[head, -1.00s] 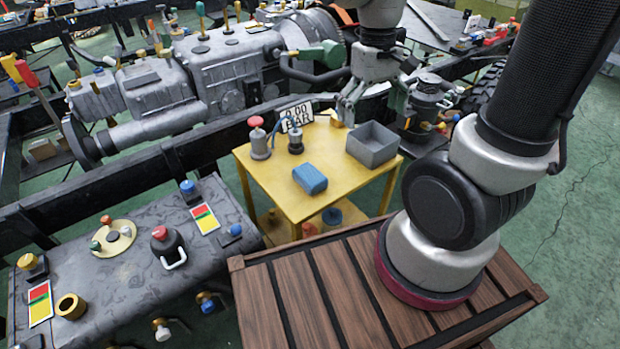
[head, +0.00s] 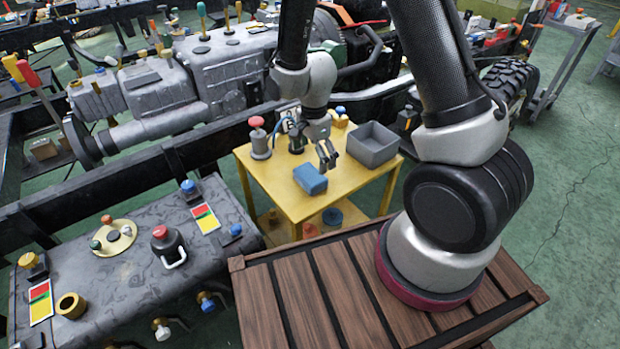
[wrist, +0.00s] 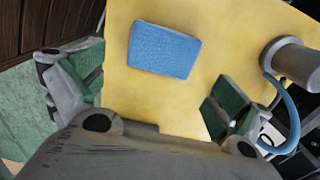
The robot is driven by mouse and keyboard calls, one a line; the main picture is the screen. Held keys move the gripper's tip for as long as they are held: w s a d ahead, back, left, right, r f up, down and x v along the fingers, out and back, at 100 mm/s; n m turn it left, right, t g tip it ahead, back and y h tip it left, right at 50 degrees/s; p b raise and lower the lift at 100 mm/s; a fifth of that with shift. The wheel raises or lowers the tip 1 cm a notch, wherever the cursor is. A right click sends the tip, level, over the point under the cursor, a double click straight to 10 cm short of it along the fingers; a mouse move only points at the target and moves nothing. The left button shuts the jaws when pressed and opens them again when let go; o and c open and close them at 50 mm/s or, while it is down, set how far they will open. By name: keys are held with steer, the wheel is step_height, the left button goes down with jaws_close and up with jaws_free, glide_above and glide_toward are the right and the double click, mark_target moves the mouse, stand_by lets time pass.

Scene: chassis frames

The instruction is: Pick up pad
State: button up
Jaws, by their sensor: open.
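The blue pad (head: 310,179) lies flat on the yellow table (head: 265,187), near its front middle. In the wrist view the pad (wrist: 164,50) shows whole on the yellow top, ahead of my gripper and between the lines of its fingers. My gripper (head: 327,158) hangs above the table, just behind and to the right of the pad in the head view. In the wrist view my gripper (wrist: 155,92) has its green-padded fingers spread wide with nothing between them. It appears apart from the pad.
A grey open bin (head: 372,143) stands on the table's right side. A red-topped cylinder (head: 259,140) stands at the left back, and a device with a blue hose (wrist: 274,95) is near it. Bare tabletop lies around the pad.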

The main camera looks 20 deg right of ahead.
mark_target(310, 173)
steer(key=f, duration=0.4)
steer(key=a+f, duration=0.1)
steer(key=f, duration=0.2)
steer(key=c, duration=0.9)
steer(key=shift+o, duration=0.2)
steer(key=shift+r, duration=0.1)
step_height(310, 173, up, 10)
steer(key=shift+f, duration=0.1)
